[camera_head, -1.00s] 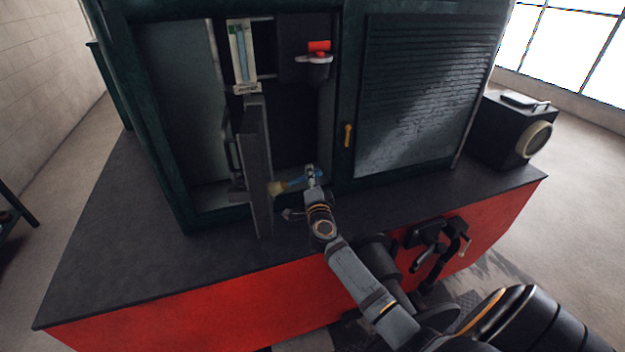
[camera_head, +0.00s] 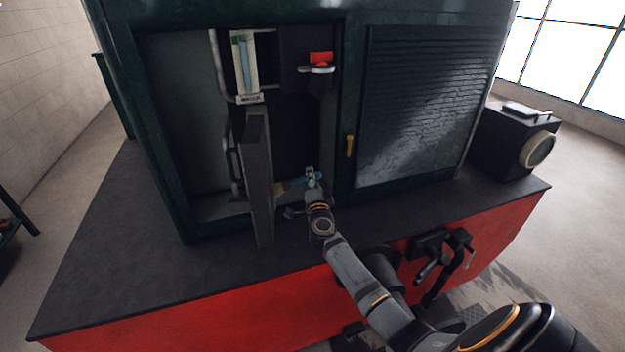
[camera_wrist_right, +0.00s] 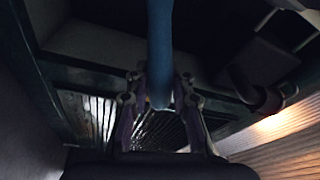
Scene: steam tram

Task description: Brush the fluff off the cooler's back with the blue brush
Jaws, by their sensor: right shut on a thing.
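The cooler (camera_head: 258,180) looks like a thin grey upright slab standing edge-on in the open cabinet bay. The blue brush (camera_head: 298,182) is in my right gripper (camera_head: 313,180), just right of the slab. Its handle points left, and its bristle end is mostly hidden behind the slab's edge, so I cannot tell whether it touches. In the right wrist view the blue handle (camera_wrist_right: 160,45) runs up from between the two fingers, which are shut on it. The cooler's back faces away from the head camera, and I see no fluff. My left gripper is not in view.
A red-topped fitting (camera_head: 320,60) and a gauge with a pale frame (camera_head: 245,65) are above, inside the bay. A louvred door (camera_head: 425,105) with a yellow handle (camera_head: 350,146) is at right. A dark lamp box (camera_head: 510,138) stands further right. The deck's left part is clear.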

